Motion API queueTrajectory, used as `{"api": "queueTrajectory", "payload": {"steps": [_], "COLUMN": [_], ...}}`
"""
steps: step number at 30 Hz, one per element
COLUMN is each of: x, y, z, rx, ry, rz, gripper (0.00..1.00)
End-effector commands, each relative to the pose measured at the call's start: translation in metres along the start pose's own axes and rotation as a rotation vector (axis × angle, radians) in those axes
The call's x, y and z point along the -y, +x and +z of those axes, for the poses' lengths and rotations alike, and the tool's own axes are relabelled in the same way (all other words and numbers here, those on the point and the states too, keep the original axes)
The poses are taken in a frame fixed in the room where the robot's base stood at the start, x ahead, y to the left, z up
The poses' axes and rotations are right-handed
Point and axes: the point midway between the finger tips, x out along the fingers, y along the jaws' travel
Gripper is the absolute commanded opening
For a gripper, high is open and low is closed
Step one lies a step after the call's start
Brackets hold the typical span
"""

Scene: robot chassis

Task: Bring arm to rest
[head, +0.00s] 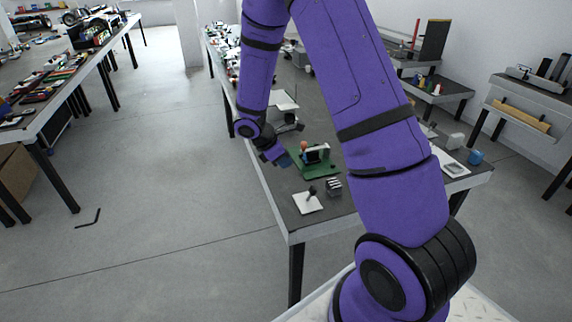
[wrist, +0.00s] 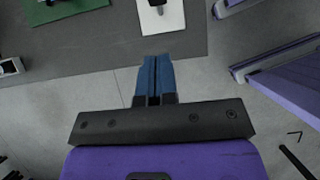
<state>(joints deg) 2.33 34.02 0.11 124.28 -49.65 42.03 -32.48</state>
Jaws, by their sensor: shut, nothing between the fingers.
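My purple arm runs down across the head view and bends back to my gripper (head: 287,161), beside the left edge of the dark worktable (head: 268,213). In the wrist view my gripper (wrist: 153,62) has its two blue fingers pressed together, with nothing between them. The fingers look clear of the objects on the table.
A green board (head: 322,171) with a small device, a white plate (head: 306,204) with a dark upright piece, and a grey ribbed block (head: 334,187) stand near my gripper. A blue cup (head: 476,157) is at right. Open floor (head: 160,180) lies left, with another table beyond.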

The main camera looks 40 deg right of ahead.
Motion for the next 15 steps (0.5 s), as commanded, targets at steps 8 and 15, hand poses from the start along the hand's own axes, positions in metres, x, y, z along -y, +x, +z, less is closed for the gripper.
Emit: {"api": "queueTrajectory", "payload": {"steps": [8,15], "x": [-0.0001,0.0002], "y": [0.0002,-0.0035], "z": [-0.0001,0.0018], "rx": [0.000,-0.003], "ry": [0.000,0.011], "rz": [0.001,0.004], "gripper": [0.00,0.00]}}
